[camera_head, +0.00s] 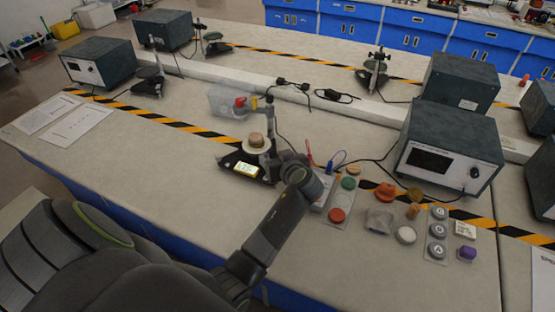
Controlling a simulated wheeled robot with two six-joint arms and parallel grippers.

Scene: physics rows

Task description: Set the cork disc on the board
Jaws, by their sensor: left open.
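A flat tan-brown disc (415,194), which looks like the cork disc, lies on the bench right of centre. A pale board (328,195) to its left bears a green disc (348,183) and an orange-red disc (337,214). A narrow grey strip (437,254) on the right carries three grey lettered discs; I cannot tell which of the two is the task's board. My left gripper (277,163) is open beside a black-based stand, left of the pale board and apart from the tan disc. Its fingertips are small and partly hidden. My right gripper is not in view.
The stand with a lit display (247,169) bears a pale dish and brown piece. An orange piece (385,191), clear block (380,220), white disc (406,235) and purple piece (467,252) lie near the tan disc. A dark instrument box (450,150) stands behind. The front bench is clear.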

